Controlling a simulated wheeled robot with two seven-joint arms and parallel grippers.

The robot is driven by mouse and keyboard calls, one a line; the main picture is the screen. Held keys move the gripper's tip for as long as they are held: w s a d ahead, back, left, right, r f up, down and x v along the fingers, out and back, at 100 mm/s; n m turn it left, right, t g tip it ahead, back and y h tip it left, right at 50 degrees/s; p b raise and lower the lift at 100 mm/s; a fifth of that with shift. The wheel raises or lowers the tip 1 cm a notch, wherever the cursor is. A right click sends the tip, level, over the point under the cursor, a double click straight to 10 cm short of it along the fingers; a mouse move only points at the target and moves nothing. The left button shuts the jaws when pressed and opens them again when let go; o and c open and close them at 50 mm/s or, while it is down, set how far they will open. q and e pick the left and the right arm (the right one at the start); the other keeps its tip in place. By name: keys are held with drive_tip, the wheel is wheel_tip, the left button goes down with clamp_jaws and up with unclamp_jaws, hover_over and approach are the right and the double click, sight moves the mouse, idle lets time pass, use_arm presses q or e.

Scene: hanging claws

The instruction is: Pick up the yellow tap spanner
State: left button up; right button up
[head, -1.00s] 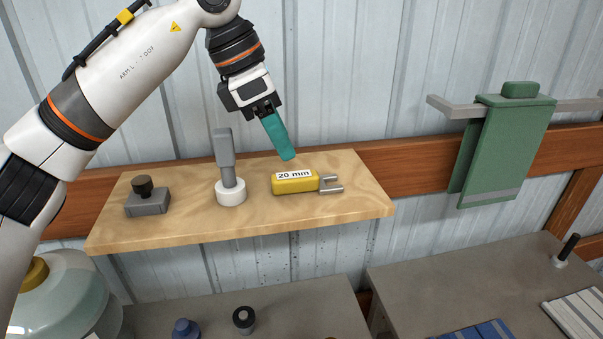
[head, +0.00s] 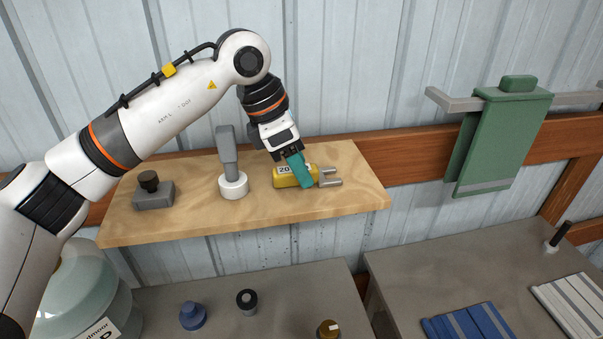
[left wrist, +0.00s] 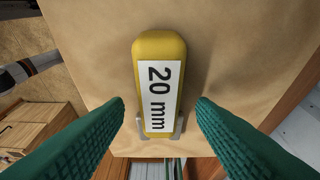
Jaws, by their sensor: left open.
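The yellow tap spanner (head: 283,181) lies on the wooden wall shelf, with a "20 mm" label and a grey forked end pointing right. My left gripper (head: 304,176) is over it and hides part of its body and label in the head view. In the left wrist view the spanner (left wrist: 160,47) lies between the two green fingers of the left gripper (left wrist: 160,112), with a gap on each side. The fingers are open and hold nothing. I cannot tell their exact height above the spanner. My right gripper is not in view.
The wooden shelf (head: 345,205) also carries a grey upright tool on a white base (head: 233,185) left of the spanner and a grey block with a dark knob (head: 154,195). A green towel (head: 500,140) hangs on a rail at right. Grey benches (head: 420,275) stand below.

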use_arm(q)
drive_tip(key=shift+f+b, duration=0.25)
drive_tip(key=shift+b, duration=0.1)
idle(0.5)
clamp_jaws()
